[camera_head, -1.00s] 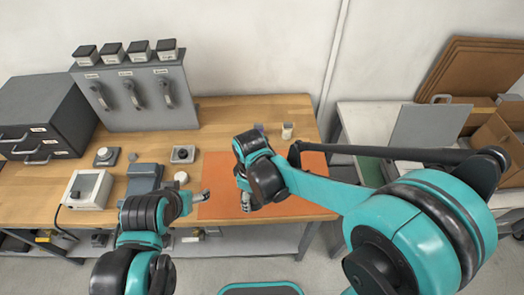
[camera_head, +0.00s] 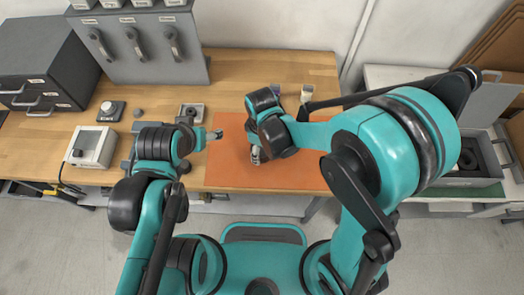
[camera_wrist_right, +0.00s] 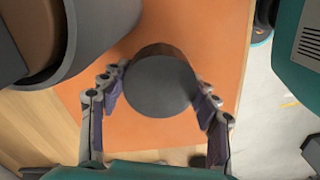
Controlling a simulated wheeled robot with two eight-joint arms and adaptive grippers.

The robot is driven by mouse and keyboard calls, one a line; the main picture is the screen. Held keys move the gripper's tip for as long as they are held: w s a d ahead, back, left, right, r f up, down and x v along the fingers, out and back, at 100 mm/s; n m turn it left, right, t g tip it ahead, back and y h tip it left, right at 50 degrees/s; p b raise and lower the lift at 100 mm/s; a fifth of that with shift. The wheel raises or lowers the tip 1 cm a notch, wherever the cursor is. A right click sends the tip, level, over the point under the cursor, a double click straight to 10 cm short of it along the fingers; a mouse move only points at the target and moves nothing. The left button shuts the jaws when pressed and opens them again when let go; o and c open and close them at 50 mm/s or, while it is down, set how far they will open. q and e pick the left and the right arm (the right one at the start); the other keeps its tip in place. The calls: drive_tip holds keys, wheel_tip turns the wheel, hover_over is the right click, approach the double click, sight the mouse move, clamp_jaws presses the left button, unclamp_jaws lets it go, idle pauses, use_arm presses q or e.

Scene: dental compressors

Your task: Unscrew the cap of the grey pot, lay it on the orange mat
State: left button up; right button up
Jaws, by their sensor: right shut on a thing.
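The orange mat (camera_head: 300,165) lies on the front of the wooden bench. My right gripper (camera_head: 256,157) is over the mat, left of its middle. In the right wrist view this gripper (camera_wrist_right: 160,95) is shut on a round grey piece with a flat face and darker side, which looks like the grey cap (camera_wrist_right: 160,86). The mat (camera_wrist_right: 215,35) fills much of the background there. Whether the pot is under the cap is hidden. My left gripper (camera_head: 214,135) is at the mat's left edge; its opening is too small to judge.
A white box with a knob (camera_head: 92,146) stands at the left of the bench. A grey block with a round opening (camera_head: 190,113) is behind my left gripper. Two small containers, one pale (camera_head: 306,93), stand behind the mat.

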drive_tip(key=shift+f, duration=0.8)
drive_tip(key=shift+f, duration=0.1)
drive_tip(key=o, duration=1.3)
drive_tip(key=shift+b, duration=0.3)
drive_tip(key=shift+r+p, duration=0.35)
drive_tip(key=shift+r, duration=0.05)
wheel_tip(320, 180, up, 12)
drive_tip(key=p, duration=0.3)
drive_tip(key=shift+f, duration=0.25)
